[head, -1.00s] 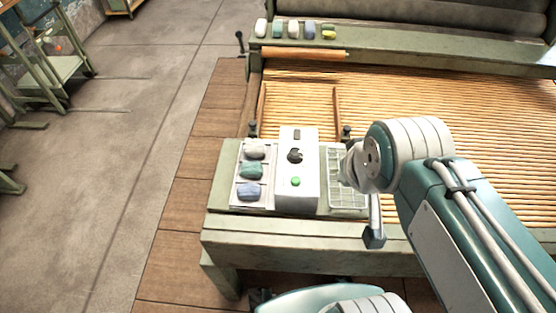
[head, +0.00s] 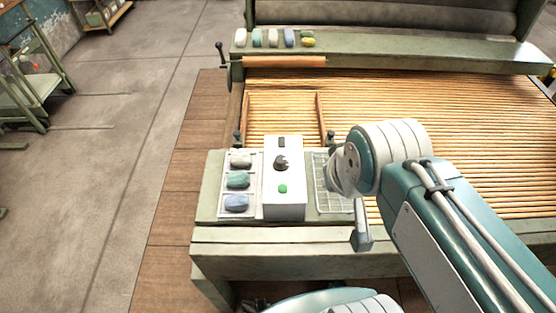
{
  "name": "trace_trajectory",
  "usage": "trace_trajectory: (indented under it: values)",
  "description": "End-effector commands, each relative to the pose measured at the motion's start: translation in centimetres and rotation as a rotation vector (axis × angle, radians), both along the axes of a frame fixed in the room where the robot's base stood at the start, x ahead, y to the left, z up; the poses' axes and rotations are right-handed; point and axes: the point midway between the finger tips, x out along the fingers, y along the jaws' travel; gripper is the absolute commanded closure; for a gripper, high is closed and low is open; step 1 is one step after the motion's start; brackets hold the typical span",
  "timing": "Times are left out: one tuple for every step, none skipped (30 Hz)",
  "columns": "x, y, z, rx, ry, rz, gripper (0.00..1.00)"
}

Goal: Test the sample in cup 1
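A tray (head: 226,212) in the head view carries three lumps in a column: a grey one (head: 240,162) at the back, a teal one (head: 237,180) in the middle and a blue one (head: 235,203) in front. I cannot make out a number or tell which is cup 1. A white box (head: 284,205) with a dark knob (head: 281,162) and a green button (head: 283,188) stands right of the tray. My gripper (head: 362,237) shows only as a grey part below my wrist, right of the box and apart from the lumps. Its fingers are unclear.
A pale grid rack (head: 322,196) lies between the box and my wrist. Behind is a wide bed of wooden slats (head: 420,105). Several coloured lumps (head: 273,38) sit on the back ledge. A green shelf cart (head: 30,90) stands far left; the floor between is clear.

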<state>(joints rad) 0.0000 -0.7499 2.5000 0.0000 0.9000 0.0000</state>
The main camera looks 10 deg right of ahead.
Motion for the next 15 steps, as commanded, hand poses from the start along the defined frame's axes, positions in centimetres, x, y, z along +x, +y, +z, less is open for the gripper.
trace_trajectory:
  values:
    - [0.00, 0.00, 0.00, 0.000, 0.000, 0.000, 1.00]
    - [0.00, 0.00, 0.00, 0.000, 0.000, 0.000, 1.00]
    - [0.00, 0.00, 0.00, 0.000, 0.000, 0.000, 1.00]
    - [0.00, 0.00, 0.00, 0.000, 0.000, 0.000, 1.00]
    - [0.00, 0.00, 0.00, 0.000, 0.000, 0.000, 1.00]
    - [0.00, 0.00, 0.00, 0.000, 0.000, 0.000, 1.00]
    - [0.00, 0.00, 0.00, 0.000, 0.000, 0.000, 1.00]
    - [0.00, 0.00, 0.00, 0.000, 0.000, 0.000, 1.00]
    - [0.00, 0.00, 0.00, 0.000, 0.000, 0.000, 1.00]
    - [0.00, 0.00, 0.00, 0.000, 0.000, 0.000, 1.00]
    - [0.00, 0.00, 0.00, 0.000, 0.000, 0.000, 1.00]
    - [0.00, 0.00, 0.00, 0.000, 0.000, 0.000, 0.96]
    - [0.01, 0.00, 0.00, 0.000, 0.000, 0.000, 0.82]
    - [0.06, 0.01, 0.01, 0.001, 0.001, -0.002, 0.69]
    - [0.26, 0.01, 0.07, 0.004, 0.004, -0.007, 0.51]
